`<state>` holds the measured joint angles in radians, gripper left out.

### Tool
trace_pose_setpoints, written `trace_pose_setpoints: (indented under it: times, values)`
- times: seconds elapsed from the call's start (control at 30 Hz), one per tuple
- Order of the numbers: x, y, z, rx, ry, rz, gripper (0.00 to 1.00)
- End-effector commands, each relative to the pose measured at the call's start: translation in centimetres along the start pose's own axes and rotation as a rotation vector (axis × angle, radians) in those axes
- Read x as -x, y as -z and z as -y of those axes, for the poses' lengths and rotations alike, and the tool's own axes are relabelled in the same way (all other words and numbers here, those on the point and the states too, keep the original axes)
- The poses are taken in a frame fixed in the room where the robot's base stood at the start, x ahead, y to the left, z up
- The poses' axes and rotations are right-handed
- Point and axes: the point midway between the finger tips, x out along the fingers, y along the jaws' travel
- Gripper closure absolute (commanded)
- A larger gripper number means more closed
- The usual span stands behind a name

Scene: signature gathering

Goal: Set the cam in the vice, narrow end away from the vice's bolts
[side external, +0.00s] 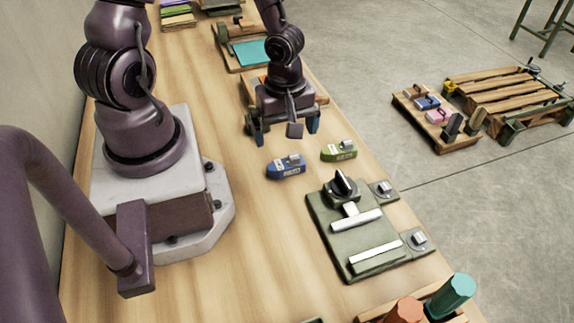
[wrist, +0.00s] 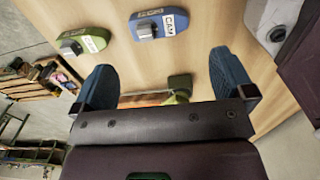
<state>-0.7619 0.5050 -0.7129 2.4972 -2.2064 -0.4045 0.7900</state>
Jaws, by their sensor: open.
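A blue cam (side external: 285,168) with a white label and a grey block on top lies flat on the bench; its label reads CAM in the wrist view (wrist: 160,22). A similar green cam (side external: 338,151) lies to its right, and it also shows in the wrist view (wrist: 83,41). The vice (side external: 330,236) is a dark green plate with two pale jaw bars, a black knob, and silver bolts (side external: 383,188) on its right-hand tabs. No cam lies between the jaws. My gripper (side external: 284,128) is open and empty, behind the two cams; its blue fingers straddle bare bench (wrist: 160,66).
Orange and teal cylinders (side external: 456,290) stand in a wooden holder at the front edge. A wooden fixture (side external: 240,90) sits behind my gripper, with a teal-topped tray (side external: 250,53) farther back. Pallets (side external: 505,92) stand on the floor at right. Bench left of the vice is clear.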

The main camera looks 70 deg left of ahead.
Motion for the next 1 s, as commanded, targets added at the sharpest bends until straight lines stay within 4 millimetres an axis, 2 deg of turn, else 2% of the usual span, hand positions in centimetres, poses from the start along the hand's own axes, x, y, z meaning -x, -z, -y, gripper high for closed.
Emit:
trace_pose_setpoints:
  times: [0.3,1.0]
  values:
    - [-3.5,-0.1,0.0,-0.003,0.001,0.0,0.0]
    - [-6.8,-0.4,-0.3,-0.003,0.0,-0.001,0.0]
